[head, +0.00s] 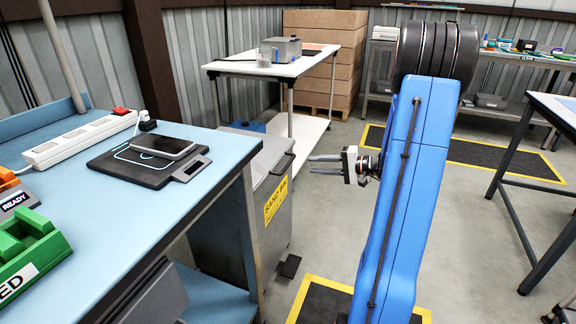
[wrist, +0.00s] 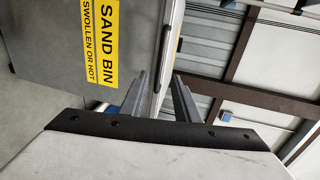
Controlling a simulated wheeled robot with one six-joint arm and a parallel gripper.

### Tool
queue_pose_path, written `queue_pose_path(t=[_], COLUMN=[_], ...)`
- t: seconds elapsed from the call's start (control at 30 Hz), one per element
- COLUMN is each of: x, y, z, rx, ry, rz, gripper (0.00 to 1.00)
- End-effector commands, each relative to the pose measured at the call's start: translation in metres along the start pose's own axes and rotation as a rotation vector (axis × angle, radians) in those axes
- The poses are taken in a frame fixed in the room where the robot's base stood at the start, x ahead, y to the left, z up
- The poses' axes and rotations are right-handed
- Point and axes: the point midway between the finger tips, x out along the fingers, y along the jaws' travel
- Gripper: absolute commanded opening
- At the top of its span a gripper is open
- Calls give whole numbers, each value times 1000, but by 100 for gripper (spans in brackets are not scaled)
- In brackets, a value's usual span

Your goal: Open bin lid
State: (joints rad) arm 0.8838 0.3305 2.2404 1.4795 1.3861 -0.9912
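The grey sand bin (head: 240,222) stands beside the blue-topped bench, with a yellow label on its front; its front also shows in the wrist view (wrist: 50,60). Its lid (head: 262,150) lies down on top and looks closed; part of it is hidden behind the bench. A dark strip (wrist: 163,55) runs along the lid edge in the wrist view. My gripper (head: 311,164) is to the right of the bin at about lid height, fingers pointing left at it. In the wrist view the two fingers (wrist: 158,85) are apart, with nothing held. I cannot tell whether they touch the lid.
A dark pedal (head: 289,266) sits at the bin's foot. The blue-topped bench (head: 190,225) closely borders the bin's left. A white table (head: 240,66) stands behind it. The floor right of the bin is clear around a yellow-edged mat (head: 322,303).

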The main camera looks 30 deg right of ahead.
Motion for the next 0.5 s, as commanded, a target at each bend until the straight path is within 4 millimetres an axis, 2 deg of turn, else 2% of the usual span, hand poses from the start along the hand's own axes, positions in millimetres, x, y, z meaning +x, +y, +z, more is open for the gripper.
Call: queue_pose_path(t=[0.5], x=[85], y=[0], z=[1], rx=[0], ry=[-3], rz=[1], gripper=[29])
